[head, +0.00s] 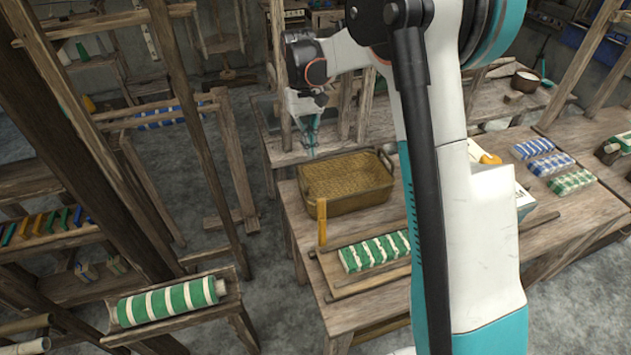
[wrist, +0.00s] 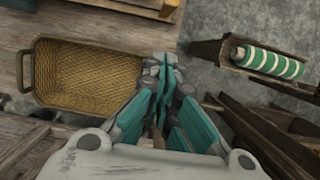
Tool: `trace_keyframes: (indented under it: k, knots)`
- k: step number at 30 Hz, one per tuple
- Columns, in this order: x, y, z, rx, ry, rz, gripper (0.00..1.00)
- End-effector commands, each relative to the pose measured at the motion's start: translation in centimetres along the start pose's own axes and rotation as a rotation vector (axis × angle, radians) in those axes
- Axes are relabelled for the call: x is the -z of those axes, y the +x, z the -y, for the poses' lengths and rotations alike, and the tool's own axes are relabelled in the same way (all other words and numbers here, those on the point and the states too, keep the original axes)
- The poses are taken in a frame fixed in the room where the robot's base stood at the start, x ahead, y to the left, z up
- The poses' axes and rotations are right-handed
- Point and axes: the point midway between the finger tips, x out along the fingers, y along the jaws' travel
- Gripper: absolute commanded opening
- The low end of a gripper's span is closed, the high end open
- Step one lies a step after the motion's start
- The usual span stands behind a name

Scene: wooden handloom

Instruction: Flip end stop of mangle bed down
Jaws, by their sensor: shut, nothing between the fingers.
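My gripper (head: 310,153) is behind the wicker basket, well apart from the upright piece, and points down. Its teal fingers also show in the wrist view (wrist: 168,72), closed together with nothing held. My arm hides the bed's right end.
A wicker basket (head: 345,205) stands on the table behind the bed; it also shows in the wrist view (wrist: 52,97). Folded checked cloths (head: 550,163) lie at the right. Another striped roll (head: 168,302) rests at front left. Loom posts (head: 85,140) rise at the left.

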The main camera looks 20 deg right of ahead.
Motion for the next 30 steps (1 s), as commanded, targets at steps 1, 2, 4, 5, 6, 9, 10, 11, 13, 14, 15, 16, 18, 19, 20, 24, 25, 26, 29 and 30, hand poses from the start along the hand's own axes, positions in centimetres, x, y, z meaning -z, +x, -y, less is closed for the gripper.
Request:
trace_keyframes:
  k: [1, 2, 4, 5, 6, 9, 10, 11, 13, 14, 15, 16, 18, 19, 20, 24, 25, 26, 29, 30]
  knots:
    - [0.4, 0.3, 0.0, 0.000, 0.000, 0.012, 0.00]
    - [0.6, 0.4, 0.0, 0.000, 0.000, 0.017, 0.00]
    - [0.9, 0.7, 0.0, 0.000, 0.000, 0.029, 0.00]
    - [0.9, 0.8, 0.0, 0.000, 0.000, 0.032, 0.00]
    - [1.0, 0.9, 0.0, 0.000, 0.000, 0.035, 0.00]
    - [1.1, 1.0, 0.0, 0.000, 0.000, 0.038, 0.00]
    - [1.1, 1.0, 0.0, 0.000, 0.000, 0.038, 0.00]
    - [1.1, 1.0, 0.0, 0.000, 0.000, 0.038, 0.00]
    - [1.1, 1.0, 0.0, 0.000, 0.000, 0.038, 0.00]
    - [1.1, 1.0, 0.0, 0.000, 0.000, 0.038, 0.00]
    - [1.1, 1.0, 0.0, 0.000, 0.000, 0.038, 0.00]
    - [1.1, 1.0, 0.0, 0.000, 0.000, 0.038, 0.00]
    - [1.1, 1.0, 0.0, 0.000, 0.000, 0.037, 0.00]
    - [1.1, 1.1, 0.0, 0.000, 0.000, 0.037, 0.00]
    - [1.1, 1.3, 0.0, 0.000, 0.000, 0.037, 0.00]
    - [1.1, 2.8, 0.0, 0.000, 0.000, 0.037, 0.00]
    - [1.1, 3.2, 0.0, 0.000, 0.000, 0.037, 0.00]
    - [1.0, 3.8, 0.0, 0.000, 0.000, 0.037, 0.00]
    - [1.0, 5.8, 0.0, 0.000, 0.000, 0.037, 0.00]
    - [0.9, 6.5, 0.0, 0.000, 0.000, 0.037, 0.00]
